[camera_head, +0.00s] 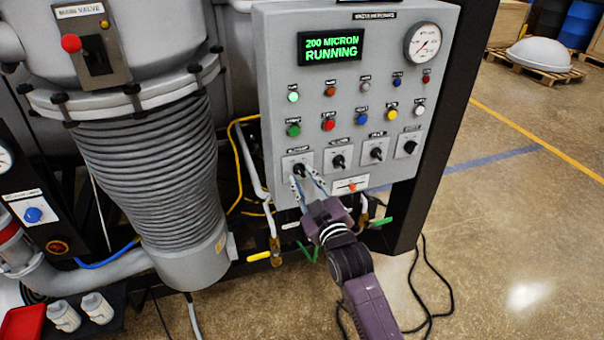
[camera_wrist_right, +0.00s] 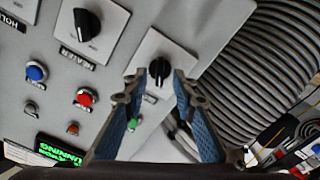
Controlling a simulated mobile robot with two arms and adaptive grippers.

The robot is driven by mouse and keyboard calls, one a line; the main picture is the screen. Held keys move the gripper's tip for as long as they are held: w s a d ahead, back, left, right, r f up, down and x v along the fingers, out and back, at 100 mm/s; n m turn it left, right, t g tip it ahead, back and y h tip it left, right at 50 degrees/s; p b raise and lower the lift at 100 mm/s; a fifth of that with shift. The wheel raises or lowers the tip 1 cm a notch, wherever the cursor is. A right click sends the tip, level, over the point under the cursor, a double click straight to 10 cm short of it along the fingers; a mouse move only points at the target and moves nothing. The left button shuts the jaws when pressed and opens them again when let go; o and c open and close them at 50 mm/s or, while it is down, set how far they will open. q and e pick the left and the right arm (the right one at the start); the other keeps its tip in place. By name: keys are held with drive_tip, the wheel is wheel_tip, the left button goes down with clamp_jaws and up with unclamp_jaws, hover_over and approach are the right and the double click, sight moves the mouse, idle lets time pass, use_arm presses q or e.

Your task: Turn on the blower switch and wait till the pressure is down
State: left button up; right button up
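The control panel (camera_head: 340,100) shows a row of black rotary switches. The leftmost switch (camera_head: 299,170) has a label too small to read surely as the blower's. My right gripper (camera_head: 304,182) is in front of it, fingers apart. In the right wrist view the fingers (camera_wrist_right: 160,82) stand open on either side of this black knob (camera_wrist_right: 159,70); contact is not clear. The display (camera_head: 332,47) reads "200 MICRON RUNNING" in green. The round pressure gauge (camera_head: 422,42) is at the panel's top right. My left gripper is not in view.
Coloured buttons and lamps fill the panel above the switches. A ribbed grey bellows (camera_head: 160,165) stands left of the panel. A small orange-handled switch (camera_head: 352,186) sits just right of my gripper. Black cables (camera_head: 432,290) lie on the floor; the floor at right is open.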

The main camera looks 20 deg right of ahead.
drive_tip(key=shift+w, duration=0.6)
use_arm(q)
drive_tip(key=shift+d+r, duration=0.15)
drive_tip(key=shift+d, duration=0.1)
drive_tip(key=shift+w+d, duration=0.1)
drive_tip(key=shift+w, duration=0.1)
use_arm(e)
clamp_jaws()
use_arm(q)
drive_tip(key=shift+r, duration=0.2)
use_arm(e)
drive_tip(key=shift+m, duration=0.3)
drive_tip(key=shift+w+r+m+p, duration=0.1)
drive_tip(key=shift+r+m+p, duration=0.05)
drive_tip(key=shift+m+p, duration=0.65)
drive_tip(key=m+p, duration=0.1)
drive_tip(key=m, duration=0.2)
drive_tip(key=shift+d+m, duration=0.1)
drive_tip(key=shift+m, duration=0.3)
use_arm(q)
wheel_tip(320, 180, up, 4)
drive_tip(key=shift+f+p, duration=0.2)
drive_tip(key=shift+p, duration=0.55)
use_arm(e)
drive_tip(key=m, duration=0.5)
drive_tip(key=shift+m, duration=0.4)
